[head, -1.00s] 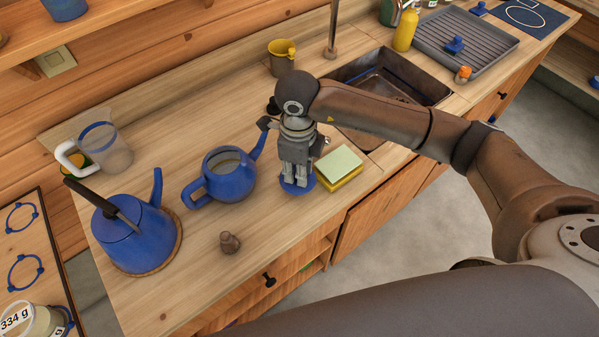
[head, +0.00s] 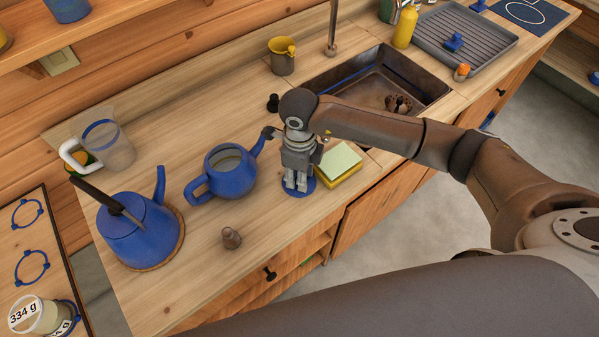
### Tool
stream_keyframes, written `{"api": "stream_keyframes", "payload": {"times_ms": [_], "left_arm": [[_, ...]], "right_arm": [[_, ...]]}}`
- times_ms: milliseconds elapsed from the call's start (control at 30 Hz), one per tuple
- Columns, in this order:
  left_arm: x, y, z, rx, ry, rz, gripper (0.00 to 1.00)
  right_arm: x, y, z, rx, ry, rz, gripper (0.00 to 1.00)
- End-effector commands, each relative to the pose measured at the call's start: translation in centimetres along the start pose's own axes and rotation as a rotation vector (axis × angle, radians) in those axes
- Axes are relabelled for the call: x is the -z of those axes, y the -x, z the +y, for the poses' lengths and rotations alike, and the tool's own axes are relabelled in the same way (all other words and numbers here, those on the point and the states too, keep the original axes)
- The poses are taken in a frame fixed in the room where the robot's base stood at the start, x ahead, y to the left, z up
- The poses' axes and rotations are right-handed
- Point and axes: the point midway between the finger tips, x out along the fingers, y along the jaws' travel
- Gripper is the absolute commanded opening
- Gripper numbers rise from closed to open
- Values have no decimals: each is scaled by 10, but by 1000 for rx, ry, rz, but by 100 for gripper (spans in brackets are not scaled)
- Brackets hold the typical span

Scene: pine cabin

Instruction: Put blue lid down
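The blue lid (head: 311,187) is a small flat disc near the front edge of the wooden counter, between the blue teapot (head: 232,183) and the sponges. My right gripper (head: 297,184) points down over it, with its fingers close together at the lid's middle. It looks shut on the lid's knob, which the fingers hide. The lid is level and at or very near the counter top; any small gap below it cannot be made out. The teapot stands open, with no lid on it. My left gripper is out of view.
Yellow and green sponges (head: 340,161) sit close right of the lid. A blue kettle (head: 135,235) on a round mat, a small brown object (head: 231,238) and a clear jug (head: 117,152) stand left. The sink (head: 355,78) lies behind. Bare counter shows in front of the teapot.

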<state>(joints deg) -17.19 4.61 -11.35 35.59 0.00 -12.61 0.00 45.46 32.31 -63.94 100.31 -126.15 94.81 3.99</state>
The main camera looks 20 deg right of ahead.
Motion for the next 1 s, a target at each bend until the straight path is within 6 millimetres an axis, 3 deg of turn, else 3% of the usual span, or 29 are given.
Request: {"api": "stream_keyframes", "payload": {"times_ms": [167, 233, 700, 1000], "left_arm": [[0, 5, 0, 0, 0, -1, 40], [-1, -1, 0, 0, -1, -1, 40], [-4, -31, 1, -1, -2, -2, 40], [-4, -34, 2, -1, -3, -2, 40]], "right_arm": [[0, 5, 0, 0, 0, 0, 30], [-1, 10, -1, 2, 0, -3, 30], [-1, 103, 0, 3, 1, -3, 30], [0, 123, 0, 0, 0, 0, 30]]}}
